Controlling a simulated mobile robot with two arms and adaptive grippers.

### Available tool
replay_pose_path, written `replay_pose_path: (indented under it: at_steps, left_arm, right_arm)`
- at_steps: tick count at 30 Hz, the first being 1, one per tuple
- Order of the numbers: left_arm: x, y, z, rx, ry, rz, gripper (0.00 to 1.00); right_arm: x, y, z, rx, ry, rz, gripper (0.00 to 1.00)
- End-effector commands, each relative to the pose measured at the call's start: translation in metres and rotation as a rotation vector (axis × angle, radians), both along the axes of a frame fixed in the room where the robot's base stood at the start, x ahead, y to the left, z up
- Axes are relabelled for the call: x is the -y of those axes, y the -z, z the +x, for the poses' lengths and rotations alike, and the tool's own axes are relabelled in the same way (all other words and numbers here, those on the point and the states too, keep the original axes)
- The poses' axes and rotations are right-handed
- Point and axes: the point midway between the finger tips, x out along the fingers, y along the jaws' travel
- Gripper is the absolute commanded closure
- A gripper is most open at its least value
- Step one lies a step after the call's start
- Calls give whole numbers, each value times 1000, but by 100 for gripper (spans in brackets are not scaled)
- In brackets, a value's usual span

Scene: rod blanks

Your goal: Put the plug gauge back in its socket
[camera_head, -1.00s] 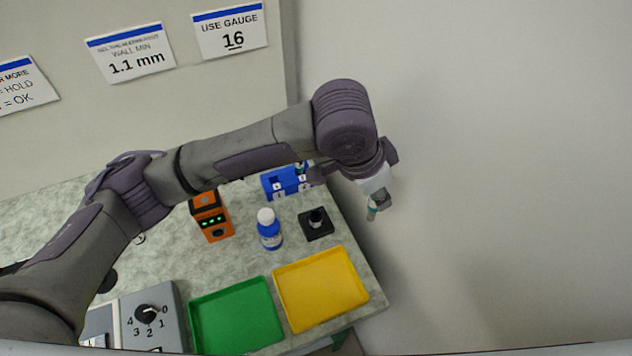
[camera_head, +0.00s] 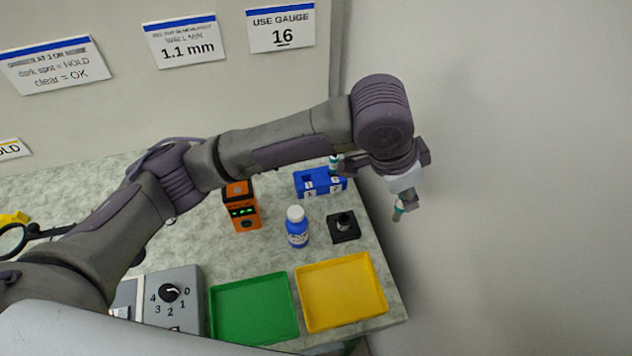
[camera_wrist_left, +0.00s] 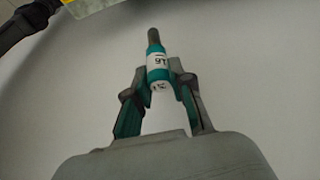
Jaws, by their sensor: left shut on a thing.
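The plug gauge (camera_wrist_left: 158,62) is teal and white with a dark grey tip and a printed label that reads upside down in the left wrist view. My left gripper (camera_wrist_left: 158,85) is shut on its body, and the tip points away from the gripper. In the head view my left gripper (camera_head: 402,203) hangs past the table's right edge, and the gauge's lower end (camera_head: 397,214) shows below it. The blue socket block (camera_head: 320,183) stands at the table's back right, left of the gripper. Another teal-and-white gauge (camera_head: 334,163) stands in it, partly hidden by my arm. My right gripper is out of view.
Green (camera_head: 254,309) and yellow (camera_head: 341,291) trays lie at the front. The wall sign (camera_head: 282,28) reads "USE GAUGE 16".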

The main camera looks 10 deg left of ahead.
Motion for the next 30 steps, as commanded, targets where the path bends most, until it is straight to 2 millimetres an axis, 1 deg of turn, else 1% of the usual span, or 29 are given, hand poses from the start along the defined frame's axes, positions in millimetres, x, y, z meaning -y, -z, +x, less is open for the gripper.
replay_pose_path:
  at_steps: [1,3,6,9,13,16,24,27,30]
  left_arm:
    - [-9,-1,15,-1,-10,-1,100]
    - [-25,-3,36,0,-12,-1,100]
    - [-48,-4,62,-1,-8,-1,100]
    - [-70,-3,81,-5,-3,1,100]
    - [-89,-1,94,-8,3,1,100]
    - [-105,7,101,-10,3,3,100]
    - [-162,43,123,-11,3,4,100]
    - [-179,54,129,-10,3,3,100]
    - [-190,62,134,-8,6,2,100]
  right_arm:
    - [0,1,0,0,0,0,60]
    - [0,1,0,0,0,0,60]
    - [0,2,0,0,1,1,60]
    - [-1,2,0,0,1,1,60]
    - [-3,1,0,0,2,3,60]
    - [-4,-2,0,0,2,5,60]
    - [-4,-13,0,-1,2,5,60]
    - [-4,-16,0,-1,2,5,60]
    - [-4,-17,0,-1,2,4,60]
